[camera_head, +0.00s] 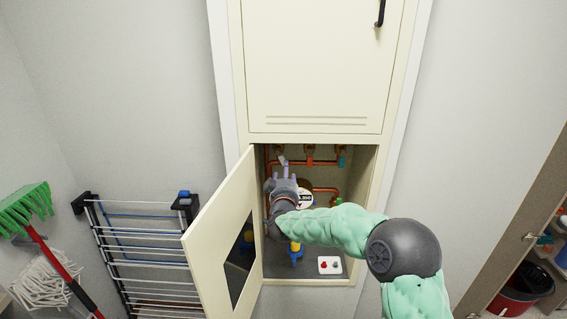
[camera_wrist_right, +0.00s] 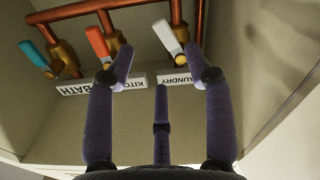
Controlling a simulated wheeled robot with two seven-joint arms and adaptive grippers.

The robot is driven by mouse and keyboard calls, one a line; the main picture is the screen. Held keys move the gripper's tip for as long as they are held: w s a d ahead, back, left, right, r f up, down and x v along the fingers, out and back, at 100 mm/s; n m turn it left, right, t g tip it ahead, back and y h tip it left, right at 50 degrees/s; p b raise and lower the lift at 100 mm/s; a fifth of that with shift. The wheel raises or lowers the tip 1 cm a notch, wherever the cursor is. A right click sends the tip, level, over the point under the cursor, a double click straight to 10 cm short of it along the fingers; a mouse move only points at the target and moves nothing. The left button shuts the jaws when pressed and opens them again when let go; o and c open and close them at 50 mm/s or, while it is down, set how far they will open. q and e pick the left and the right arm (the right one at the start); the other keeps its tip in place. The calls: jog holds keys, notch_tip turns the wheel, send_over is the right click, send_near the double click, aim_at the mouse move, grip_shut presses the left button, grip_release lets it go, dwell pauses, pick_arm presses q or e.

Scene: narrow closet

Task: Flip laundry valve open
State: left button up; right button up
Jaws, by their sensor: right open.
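The laundry valve shows in the right wrist view as a white lever (camera_wrist_right: 166,36) on a brass body, with a partly covered LAUNDRY label (camera_wrist_right: 174,78) below it. My right gripper (camera_wrist_right: 159,64) is open and empty, with two long dark fingers and a third finger between them. Its fingertips lie in front of the label and close to the white lever; I cannot tell whether they touch it. In the head view my right gripper (camera_head: 284,167) reaches into the open cabinet, just below the leftmost valve. My left gripper is not in view.
An orange lever (camera_wrist_right: 97,41) and a teal lever (camera_wrist_right: 34,53) sit beside it on the copper pipe (camera_wrist_right: 92,8). The cabinet door (camera_head: 222,225) stands open on the left. A switch plate (camera_head: 330,265) lies low inside. A drying rack (camera_head: 150,240) stands left.

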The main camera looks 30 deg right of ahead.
jog(key=x, duration=0.7)
jog(key=shift+p, duration=0.35)
jog(key=shift+w+a, duration=0.1)
jog(key=shift+w, duration=0.05)
jog(key=shift+f, duration=0.1)
grip_shut()
